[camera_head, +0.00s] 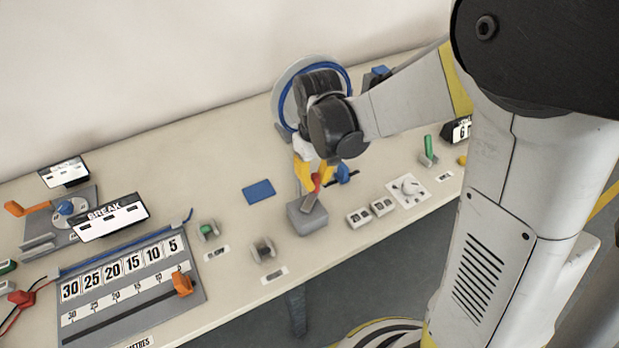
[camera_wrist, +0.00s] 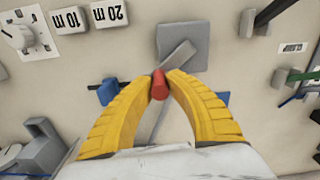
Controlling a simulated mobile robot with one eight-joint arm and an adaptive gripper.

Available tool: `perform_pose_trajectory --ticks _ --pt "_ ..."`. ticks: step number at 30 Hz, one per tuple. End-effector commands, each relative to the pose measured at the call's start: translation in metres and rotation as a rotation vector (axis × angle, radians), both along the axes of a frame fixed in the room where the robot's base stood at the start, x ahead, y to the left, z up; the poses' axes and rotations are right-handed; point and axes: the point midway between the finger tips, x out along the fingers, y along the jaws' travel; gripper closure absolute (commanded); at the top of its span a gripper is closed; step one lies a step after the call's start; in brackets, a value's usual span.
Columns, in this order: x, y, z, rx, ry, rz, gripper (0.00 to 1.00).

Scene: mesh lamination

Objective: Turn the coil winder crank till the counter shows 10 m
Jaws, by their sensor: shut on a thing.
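A red crank knob (camera_head: 316,181) stands on a short grey crank arm (camera_wrist: 178,57) over a square grey block (camera_head: 307,219). The knob also shows between the fingertips in the wrist view (camera_wrist: 158,86). My gripper (camera_head: 313,180) points down with its yellow fingers closed on the knob; the fingers also show in the wrist view (camera_wrist: 159,82). A reel with a blue ring (camera_head: 283,92) stands behind my wrist and is partly hidden. A black counter-like display (camera_head: 462,130) at the right seems to show a 6; my arm cuts off part of it.
A blue-handled part (camera_head: 344,175) is close behind my fingers. A dial plate (camera_head: 408,190) lies to the right. A numbered metre board (camera_head: 130,287) fills the left front.

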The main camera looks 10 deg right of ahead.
Motion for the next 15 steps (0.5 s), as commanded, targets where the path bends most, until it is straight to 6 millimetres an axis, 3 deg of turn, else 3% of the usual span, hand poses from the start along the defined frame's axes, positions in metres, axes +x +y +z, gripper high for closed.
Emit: perform_pose_trajectory --ticks 15 --pt "-0.020 -0.016 0.000 0.000 0.001 -0.487 1.00"
